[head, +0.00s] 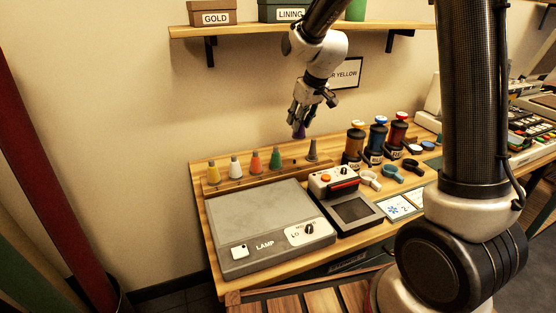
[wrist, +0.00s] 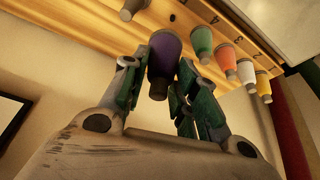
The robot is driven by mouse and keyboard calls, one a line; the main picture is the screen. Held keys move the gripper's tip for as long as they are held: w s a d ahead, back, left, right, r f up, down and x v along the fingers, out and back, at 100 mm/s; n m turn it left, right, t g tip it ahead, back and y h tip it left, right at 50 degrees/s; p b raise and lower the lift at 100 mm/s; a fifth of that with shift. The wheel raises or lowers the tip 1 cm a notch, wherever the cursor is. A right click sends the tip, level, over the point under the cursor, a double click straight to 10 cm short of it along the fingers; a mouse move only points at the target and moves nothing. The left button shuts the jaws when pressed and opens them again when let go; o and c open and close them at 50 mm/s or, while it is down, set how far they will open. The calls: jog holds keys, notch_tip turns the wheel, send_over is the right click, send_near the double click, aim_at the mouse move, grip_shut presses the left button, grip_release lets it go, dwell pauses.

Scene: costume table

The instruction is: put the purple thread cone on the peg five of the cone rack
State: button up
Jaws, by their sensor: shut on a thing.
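My gripper (head: 299,124) is shut on the purple thread cone (head: 299,132), which hangs just above the back of the table. In the wrist view the purple cone (wrist: 163,62) sits between the two green-padded fingers, its wide end toward the rack. The cone rack (head: 240,180) is a long wooden strip. It bears a yellow cone (head: 213,174), a white cone (head: 234,167), an orange-red cone (head: 255,162), a green cone (head: 275,159) and a grey-brown cone (head: 312,150). A gap lies between green and grey-brown; the held cone appears over it. Peg five is not clearly visible.
A grey lamp box (head: 262,222) stands in front of the rack, with a control unit (head: 334,182) to its right. A wall shelf (head: 270,29) is above, near my arm.

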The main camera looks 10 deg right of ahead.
aim_at(295, 133)
jog(key=f, duration=0.2)
jog(key=a+f, duration=0.1)
jog(key=f, duration=0.2)
jog(key=shift+w+f, duration=0.1)
jog(key=shift+w, duration=0.1)
jog(key=shift+f, duration=2.25)
jog(key=shift+f, duration=0.15)
jog(key=o, duration=1)
